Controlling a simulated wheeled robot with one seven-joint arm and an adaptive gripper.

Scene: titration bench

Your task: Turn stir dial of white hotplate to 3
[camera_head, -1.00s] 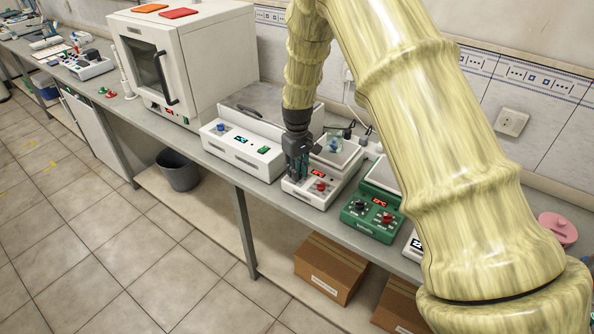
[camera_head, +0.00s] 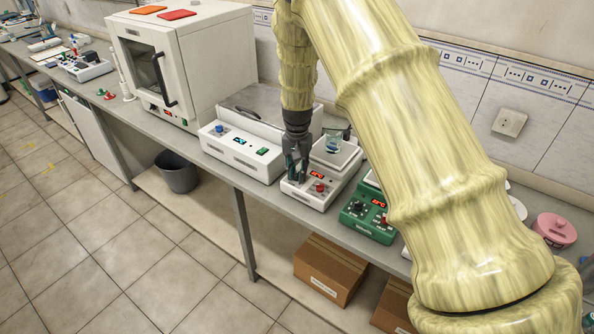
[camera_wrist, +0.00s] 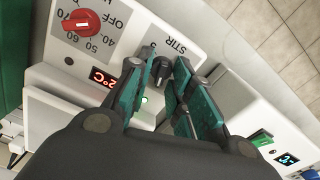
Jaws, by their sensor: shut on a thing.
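In the wrist view, my gripper (camera_wrist: 163,64) is shut on the black stir dial (camera_wrist: 161,70), with a teal-padded finger on either side.
A green hotplate (camera_head: 367,219) stands close on the right. A white device with a blue knob and green switch (camera_head: 240,152) stands close on the left. A large white oven (camera_head: 205,60) is farther left. The bench's front edge lies close before the hotplate.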

